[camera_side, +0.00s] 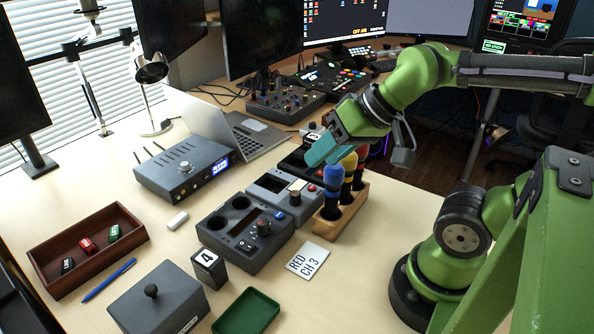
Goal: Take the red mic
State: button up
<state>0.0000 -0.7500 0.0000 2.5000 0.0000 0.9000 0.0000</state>
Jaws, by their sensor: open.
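The red mic (361,157) stands upright at the far end of a wooden holder (346,217). A yellow mic (348,163) stands in the middle and a blue mic (333,180) at the near end. My gripper (318,152), with teal fingers, is open, above and left of the mics in the picture. Its fingers point down and left, and nothing shows between them. The arm and gripper cover the space just above the red mic. I cannot tell how far the fingers are from the mics.
Grey control boxes (247,261) stand left of the holder. A white card reading "RED CH 3" (308,260) lies in front. A black number 4 block (208,268), a green tray (246,314), a wooden tray (88,266) and a laptop (245,137) share the desk.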

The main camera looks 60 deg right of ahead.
dwell(0.3)
jog(key=o, duration=0.6)
